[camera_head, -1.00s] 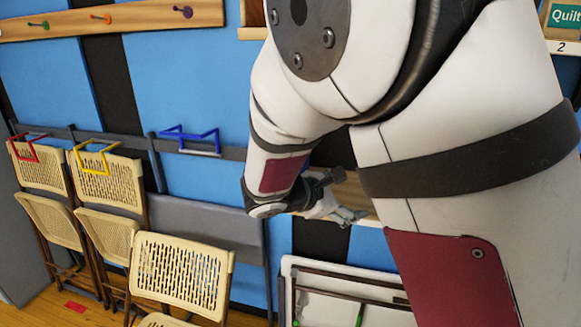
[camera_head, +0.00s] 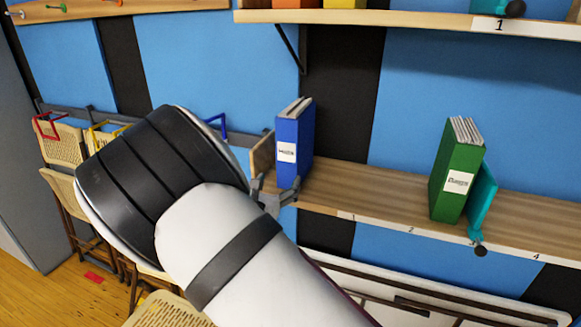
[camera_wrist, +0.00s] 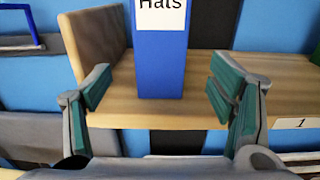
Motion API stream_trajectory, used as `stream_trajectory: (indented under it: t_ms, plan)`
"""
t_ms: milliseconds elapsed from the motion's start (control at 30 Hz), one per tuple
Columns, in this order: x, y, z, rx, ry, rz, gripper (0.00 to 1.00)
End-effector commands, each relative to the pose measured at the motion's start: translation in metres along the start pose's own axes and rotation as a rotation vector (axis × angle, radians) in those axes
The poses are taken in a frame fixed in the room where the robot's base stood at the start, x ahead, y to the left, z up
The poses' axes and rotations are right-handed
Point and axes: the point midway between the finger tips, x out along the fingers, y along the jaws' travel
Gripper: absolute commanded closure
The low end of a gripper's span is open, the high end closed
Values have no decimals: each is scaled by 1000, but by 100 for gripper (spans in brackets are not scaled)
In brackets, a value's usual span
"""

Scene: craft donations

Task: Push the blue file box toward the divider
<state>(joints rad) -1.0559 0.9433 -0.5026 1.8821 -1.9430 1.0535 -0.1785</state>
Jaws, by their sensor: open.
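The blue file box (camera_head: 295,145) stands upright near the left end of the wooden shelf, close to the wooden end panel (camera_head: 262,157). In the wrist view the blue box (camera_wrist: 160,65) shows a white label reading "Hats". My gripper (camera_head: 275,195) is at the shelf's front edge, just in front of the box. In the wrist view my gripper (camera_wrist: 158,88) is open and empty, its fingers apart on either side of the box's lower part, which appears beyond them. The teal divider (camera_head: 482,200) stands farther right, against the right side of a green file box (camera_head: 457,170).
The shelf (camera_head: 370,198) is bare between the blue and green boxes. An upper shelf (camera_head: 400,28) with several items hangs above. Folding chairs (camera_head: 62,145) hang at the left. A white folded table (camera_head: 420,290) is below the shelf. My arm covers the lower middle.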

Motion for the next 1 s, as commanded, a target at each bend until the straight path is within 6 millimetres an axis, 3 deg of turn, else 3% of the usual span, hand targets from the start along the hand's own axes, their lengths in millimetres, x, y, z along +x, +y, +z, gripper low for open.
stream_trajectory:
  t_ms: [33, 200, 500, 700, 1000]
  plan:
    - [14, 1, -3, 1, -1, -1, 23]
    - [45, 1, -3, 2, -1, -2, 23]
    - [86, 0, -1, 2, 0, -2, 23]
    - [97, 0, -1, 2, 1, -1, 23]
    - [97, 0, 0, 1, 1, -1, 26]
